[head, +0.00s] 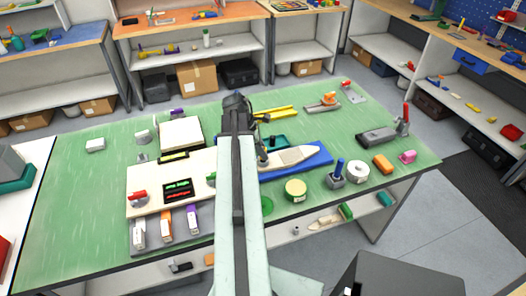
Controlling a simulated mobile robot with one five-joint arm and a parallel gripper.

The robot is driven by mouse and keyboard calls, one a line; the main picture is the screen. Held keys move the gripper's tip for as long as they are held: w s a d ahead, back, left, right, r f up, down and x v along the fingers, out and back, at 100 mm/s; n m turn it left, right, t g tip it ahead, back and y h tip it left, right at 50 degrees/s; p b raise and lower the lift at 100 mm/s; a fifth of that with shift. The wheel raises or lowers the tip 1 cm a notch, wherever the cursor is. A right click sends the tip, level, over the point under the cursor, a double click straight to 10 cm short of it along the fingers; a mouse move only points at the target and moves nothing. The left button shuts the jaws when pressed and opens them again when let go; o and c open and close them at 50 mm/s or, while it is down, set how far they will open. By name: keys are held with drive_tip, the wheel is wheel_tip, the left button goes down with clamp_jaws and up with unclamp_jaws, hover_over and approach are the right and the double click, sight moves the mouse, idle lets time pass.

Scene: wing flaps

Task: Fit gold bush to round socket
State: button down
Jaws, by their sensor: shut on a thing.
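My arm reaches up the middle of the head view over the green bench. Its dark wrist is at the far end, and my gripper (260,153) shows only in part beside the arm, low over the cream and blue assembly. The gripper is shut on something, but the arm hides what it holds. I cannot make out the gold bush. I cannot pick out the round socket for sure either; the part of the cream board (150,178) under the arm is hidden.
The green bench (75,205) is clear at the left and front left. A pale shaped piece (285,159) lies on a blue part (318,160). A yellow round tin (295,190), a grey holder (336,180) and a white roll (358,172) stand at the right.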

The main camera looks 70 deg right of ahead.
drive_tip(key=shift+f, duration=0.1)
idle(0.3)
drive_tip(key=shift+f+b, duration=0.65)
drive_tip(key=shift+b, duration=0.1)
drive_tip(key=c, duration=1.1)
unclamp_jaws()
drive_tip(key=shift+r, duration=0.1)
drive_tip(key=p+v, duration=0.7)
drive_tip(key=shift+w+r, duration=0.15)
drive_tip(key=shift+r, duration=0.25)
drive_tip(key=shift+r+p, duration=0.15)
drive_tip(key=shift+p, duration=0.2)
